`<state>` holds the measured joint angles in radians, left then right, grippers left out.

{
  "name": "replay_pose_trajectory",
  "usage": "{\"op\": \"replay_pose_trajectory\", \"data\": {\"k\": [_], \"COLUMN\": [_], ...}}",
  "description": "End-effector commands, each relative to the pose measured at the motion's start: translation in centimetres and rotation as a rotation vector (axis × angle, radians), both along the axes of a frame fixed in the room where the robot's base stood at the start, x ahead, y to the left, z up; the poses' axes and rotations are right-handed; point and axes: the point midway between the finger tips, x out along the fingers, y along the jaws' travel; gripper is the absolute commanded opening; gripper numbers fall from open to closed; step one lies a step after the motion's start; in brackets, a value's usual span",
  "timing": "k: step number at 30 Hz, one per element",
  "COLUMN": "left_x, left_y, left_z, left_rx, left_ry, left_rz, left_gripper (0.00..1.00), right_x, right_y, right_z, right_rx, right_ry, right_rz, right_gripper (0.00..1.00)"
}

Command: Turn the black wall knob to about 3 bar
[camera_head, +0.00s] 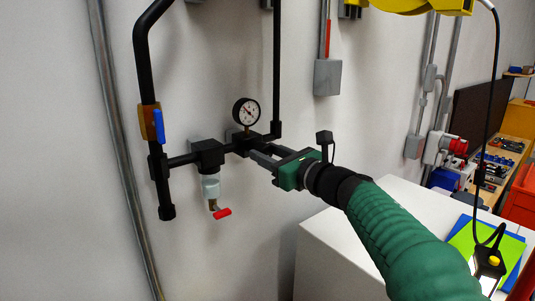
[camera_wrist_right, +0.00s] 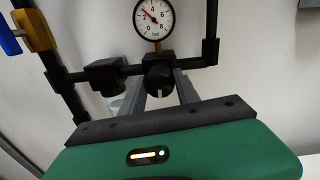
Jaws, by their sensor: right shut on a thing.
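The black wall knob (camera_wrist_right: 158,78) sits on the black pipe fitting below the gauge. In the wrist view it lies between the two grey fingers of my right gripper (camera_wrist_right: 161,88), which is shut on it. In the head view my right gripper (camera_head: 257,152) reaches the fitting from the right, and its fingers and the fitting largely hide the knob. The round white pressure gauge (camera_head: 246,112) stands just above; in the wrist view the gauge (camera_wrist_right: 154,18) has its red needle pointing up and left, at roughly 3. My left gripper is not in view.
A black regulator with a clear bowl (camera_head: 210,187) and red lever (camera_head: 222,213) hangs left of the knob. A blue-handled valve (camera_head: 158,125) is on the left pipe. A white cabinet (camera_head: 325,250) stands below my right arm.

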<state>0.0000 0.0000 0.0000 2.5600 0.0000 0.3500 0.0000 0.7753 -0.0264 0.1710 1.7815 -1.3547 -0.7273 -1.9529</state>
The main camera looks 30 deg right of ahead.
Motion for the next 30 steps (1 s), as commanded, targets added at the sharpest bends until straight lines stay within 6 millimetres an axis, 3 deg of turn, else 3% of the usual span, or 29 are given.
{"op": "replay_pose_trajectory", "data": {"k": [9,18,19,24,30], "left_x": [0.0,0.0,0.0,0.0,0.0], "left_y": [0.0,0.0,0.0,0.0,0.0], "left_z": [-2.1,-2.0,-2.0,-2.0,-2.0], "left_rx": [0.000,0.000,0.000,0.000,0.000], "left_ry": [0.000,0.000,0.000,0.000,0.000], "left_rz": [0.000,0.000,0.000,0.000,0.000], "left_gripper": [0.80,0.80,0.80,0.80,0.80], "right_x": [0.0,0.0,0.0,0.0,-0.1], "right_y": [0.0,0.0,0.0,0.0,0.0], "right_z": [-0.3,0.0,0.0,0.0,0.0], "right_rx": [0.119,0.143,0.143,0.142,0.142], "right_ry": [0.007,0.012,0.012,0.012,0.011], "right_rz": [0.001,0.000,0.000,0.000,0.000], "right_gripper": [0.00,0.00,0.39,0.59,0.59]}}
